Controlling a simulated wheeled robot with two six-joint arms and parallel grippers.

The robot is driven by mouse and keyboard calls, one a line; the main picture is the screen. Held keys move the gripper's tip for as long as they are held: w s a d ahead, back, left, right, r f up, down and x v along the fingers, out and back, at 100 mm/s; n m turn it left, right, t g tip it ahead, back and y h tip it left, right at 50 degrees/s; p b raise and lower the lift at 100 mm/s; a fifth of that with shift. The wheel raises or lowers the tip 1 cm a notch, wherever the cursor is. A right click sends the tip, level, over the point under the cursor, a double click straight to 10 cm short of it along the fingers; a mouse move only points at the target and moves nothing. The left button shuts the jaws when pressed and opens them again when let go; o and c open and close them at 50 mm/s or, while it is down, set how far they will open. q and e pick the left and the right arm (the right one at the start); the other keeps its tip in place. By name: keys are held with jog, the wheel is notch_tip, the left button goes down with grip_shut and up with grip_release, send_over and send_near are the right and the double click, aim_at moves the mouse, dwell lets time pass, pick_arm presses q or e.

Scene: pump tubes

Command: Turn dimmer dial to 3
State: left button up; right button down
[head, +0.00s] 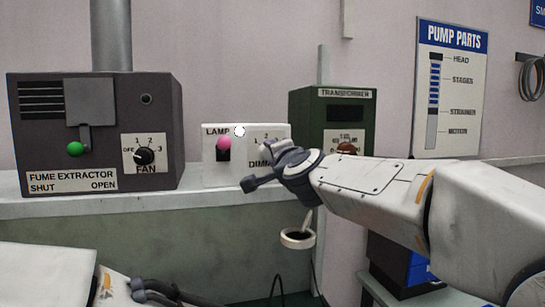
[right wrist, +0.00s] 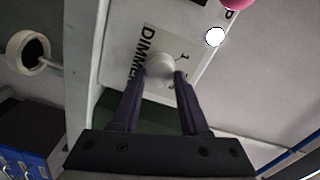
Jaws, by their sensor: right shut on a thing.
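The dimmer panel is on a white box (head: 212,175) marked LAMP on the bench. The dimmer dial is a pale round knob in the right wrist view (right wrist: 160,68), on a plate lettered DIMMER (right wrist: 144,52). My right gripper (head: 282,166) hides it in the head view. In the right wrist view the right gripper's two dark fingers (right wrist: 162,76) are shut on the dial's sides. The dial's pointer cannot be read.
A pink lamp knob (head: 223,143) and white round lamp (head: 240,131) are on the same box. The fume extractor (head: 60,130) stands left, with a fan dial (head: 145,156). The green transformer (head: 305,110) stands right. A white ring holder (head: 298,238) hangs off the bench front.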

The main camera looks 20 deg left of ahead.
jog(key=shift+m, duration=0.6)
jog(key=shift+c, duration=2.1)
grip_release()
jog(key=b+v, duration=0.2)
jog(key=v, duration=0.8)
jog(key=shift+d, duration=0.25)
jog(key=shift+s, duration=0.1)
